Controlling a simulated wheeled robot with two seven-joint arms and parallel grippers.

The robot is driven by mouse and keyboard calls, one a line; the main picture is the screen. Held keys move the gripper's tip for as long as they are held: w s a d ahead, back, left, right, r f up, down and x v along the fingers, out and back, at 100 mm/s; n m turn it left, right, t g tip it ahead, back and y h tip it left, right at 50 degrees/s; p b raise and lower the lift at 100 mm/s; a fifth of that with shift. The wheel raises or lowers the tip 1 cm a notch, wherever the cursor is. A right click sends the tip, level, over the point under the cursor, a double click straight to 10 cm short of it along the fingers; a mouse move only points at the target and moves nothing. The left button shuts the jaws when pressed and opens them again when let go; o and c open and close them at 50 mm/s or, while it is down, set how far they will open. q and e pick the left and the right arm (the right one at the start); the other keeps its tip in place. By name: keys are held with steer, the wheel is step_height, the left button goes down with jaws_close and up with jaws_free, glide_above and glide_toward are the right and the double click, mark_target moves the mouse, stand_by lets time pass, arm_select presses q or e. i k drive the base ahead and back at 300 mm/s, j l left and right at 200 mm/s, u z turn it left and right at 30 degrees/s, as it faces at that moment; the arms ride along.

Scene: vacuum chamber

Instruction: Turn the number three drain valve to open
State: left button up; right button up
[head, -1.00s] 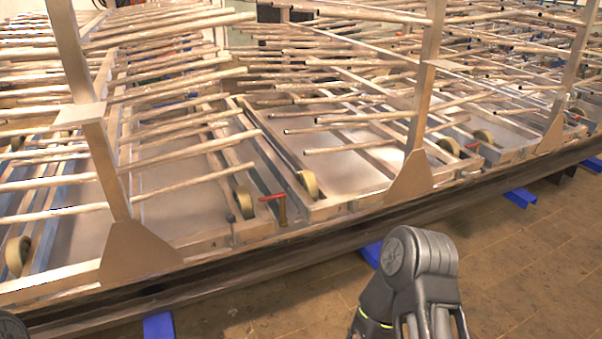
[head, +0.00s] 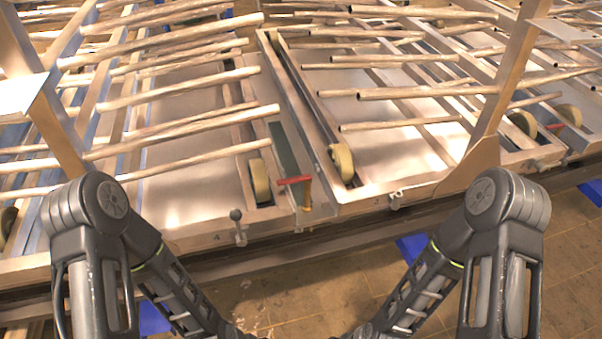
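A valve with a red lever handle (head: 293,180) on an upright brass body (head: 307,195) sits at the near edge of the frame, between two trays. The lever points left, roughly level and across the body. A second red handle (head: 556,126) shows farther right, small and partly hidden. I cannot read which valve is number three; the small marks on the front rail are unclear. Both my arms show, with the forearms slanting down toward the bottom middle. My grippers are not visible, and neither arm is seen touching a valve.
Metal trays with rows of thin tubes fill the back. Rollers (head: 341,161) and a small ball-topped fitting (head: 238,226) are near the valve. A slanted metal post (head: 497,95) rises at right. A dark beam runs along the front; tiled floor (head: 300,290) lies before it.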

mark_target(306, 177)
steer(key=i+l+u, duration=0.1)
steer(key=l, duration=0.4)
steer(key=i+l+u, duration=0.1)
steer(key=l, duration=0.45)
steer(key=i+l, duration=0.25)
steer(key=l, duration=0.3)
steer(key=i+l+u, duration=0.15)
steer(key=l, duration=0.4)
steer(key=l+u, duration=0.1)
steer(key=l, duration=0.45)
